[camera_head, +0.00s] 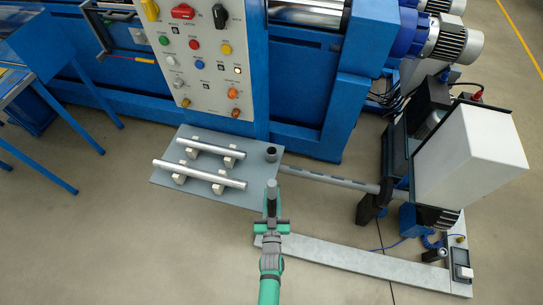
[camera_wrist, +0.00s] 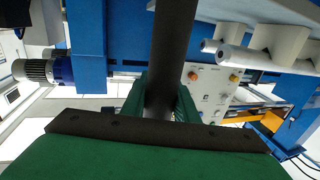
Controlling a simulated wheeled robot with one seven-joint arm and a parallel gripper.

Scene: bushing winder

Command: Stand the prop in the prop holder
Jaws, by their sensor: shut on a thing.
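My gripper (camera_head: 271,222) is shut on the prop, a dark grey round bar (camera_head: 271,192). In the wrist view the prop (camera_wrist: 174,50) runs between the two green fingers (camera_wrist: 162,100) and out of the top of the picture. In the head view the held bar looks short and roughly upright, just in front of the grey shelf's near right corner. The prop's lower end is hard to make out.
The grey shelf (camera_head: 215,190) carries two silver rods (camera_head: 208,148) on pale blocks. A control panel (camera_head: 200,50) rises behind it. A grey pipe (camera_head: 325,179) runs right from the shelf to a black clamp (camera_head: 370,208). A pale floor beam (camera_head: 360,262) lies to the right.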

